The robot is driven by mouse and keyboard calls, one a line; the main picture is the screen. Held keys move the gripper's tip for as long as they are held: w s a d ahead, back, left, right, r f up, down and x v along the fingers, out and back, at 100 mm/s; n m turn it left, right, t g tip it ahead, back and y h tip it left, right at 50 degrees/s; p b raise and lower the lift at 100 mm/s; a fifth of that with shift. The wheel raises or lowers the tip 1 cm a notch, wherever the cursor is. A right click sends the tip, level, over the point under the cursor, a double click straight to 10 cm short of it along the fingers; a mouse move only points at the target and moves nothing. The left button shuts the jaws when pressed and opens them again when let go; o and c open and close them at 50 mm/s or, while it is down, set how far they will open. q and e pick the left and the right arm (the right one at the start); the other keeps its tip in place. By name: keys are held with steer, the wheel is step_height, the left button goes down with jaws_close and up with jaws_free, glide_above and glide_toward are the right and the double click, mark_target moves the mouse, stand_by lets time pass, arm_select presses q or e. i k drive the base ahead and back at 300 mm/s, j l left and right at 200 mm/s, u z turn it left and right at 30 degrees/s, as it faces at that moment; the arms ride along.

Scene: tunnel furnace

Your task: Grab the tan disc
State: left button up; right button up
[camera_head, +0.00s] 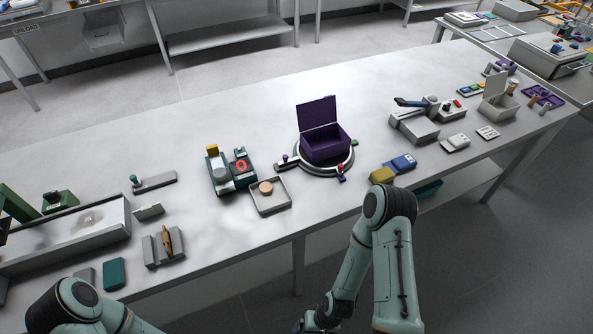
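The tan disc (266,187) is a small, round, flat piece. It lies in a shallow grey square tray (283,206) near the front edge of the long table, left of the purple box. My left arm shows only at the bottom left corner, and its gripper is outside the picture. My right arm stands in front of the table, bent at the elbow, with its wrist down at the bottom edge. The fingers of my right gripper do not show.
A dark green device with a red ring (241,165) stands just behind the tray. An open purple box (325,146) sits on a round base to its right. Yellow (382,174) and blue (403,163) blocks lie near the front edge. The table (225,235) is bare in front of the tray.

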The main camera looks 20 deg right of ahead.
mark_target(266, 188)
steer(key=i+l+z, duration=0.1)
steer(key=i+z, duration=0.25)
steer(key=u, duration=0.4)
steer(key=k+l+u, duration=0.1)
steer(key=u, duration=0.65)
steer(key=k+u, duration=0.1)
steer(key=u, duration=0.3)
steer(key=k+l, duration=0.3)
steer(key=k, duration=0.15)
steer(key=k+l, duration=0.25)
steer(key=k, duration=0.15)
steer(key=i, duration=0.9)
